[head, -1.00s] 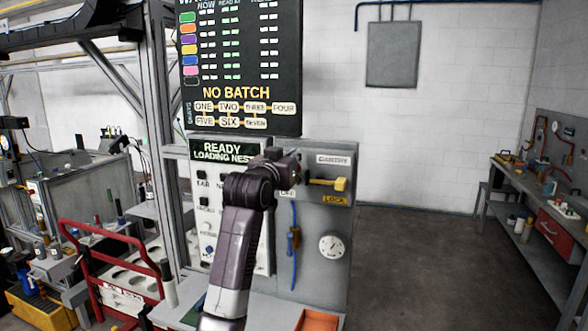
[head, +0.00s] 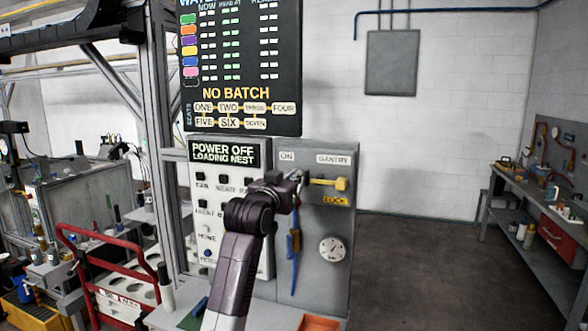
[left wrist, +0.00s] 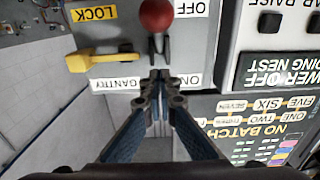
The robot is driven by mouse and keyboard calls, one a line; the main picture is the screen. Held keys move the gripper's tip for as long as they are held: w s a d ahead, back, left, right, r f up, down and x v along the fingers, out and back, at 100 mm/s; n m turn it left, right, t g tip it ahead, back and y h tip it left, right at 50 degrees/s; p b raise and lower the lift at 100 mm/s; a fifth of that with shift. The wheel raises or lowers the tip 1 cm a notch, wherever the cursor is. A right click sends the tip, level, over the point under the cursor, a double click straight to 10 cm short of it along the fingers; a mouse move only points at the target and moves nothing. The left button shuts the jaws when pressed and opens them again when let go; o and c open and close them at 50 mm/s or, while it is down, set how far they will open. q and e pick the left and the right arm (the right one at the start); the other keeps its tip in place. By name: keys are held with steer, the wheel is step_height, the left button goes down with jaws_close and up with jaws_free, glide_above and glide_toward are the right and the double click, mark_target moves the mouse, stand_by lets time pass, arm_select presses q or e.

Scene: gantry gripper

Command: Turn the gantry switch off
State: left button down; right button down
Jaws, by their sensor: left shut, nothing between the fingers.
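The gantry switch's red ball knob (left wrist: 156,15) is at the top of the left wrist view, beside the "OFF" label (left wrist: 190,8). This view shows the panel upside down, with the "ON" label (left wrist: 184,80) on the lower side. My left gripper (left wrist: 157,76) is shut and empty, its tips just short of the switch lever and below the knob in this picture. In the head view, my left gripper (head: 297,180) is at the grey gantry panel (head: 310,225) and hides the switch. The "ON" label (head: 287,156) shows above it. My right gripper is not in view.
A yellow lock handle (head: 328,183) sticks out right of the switch. A display (head: 224,152) reads "POWER OFF LOADING NEST". A gauge (head: 332,249) and blue cable (head: 293,260) are lower on the panel. Open floor lies to the right.

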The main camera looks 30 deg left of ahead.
arm_select(q)
steer(key=r+p+v, duration=0.1)
steer(key=v, duration=0.8)
steer(key=shift+p, duration=0.35)
steer(key=shift+r, duration=0.15)
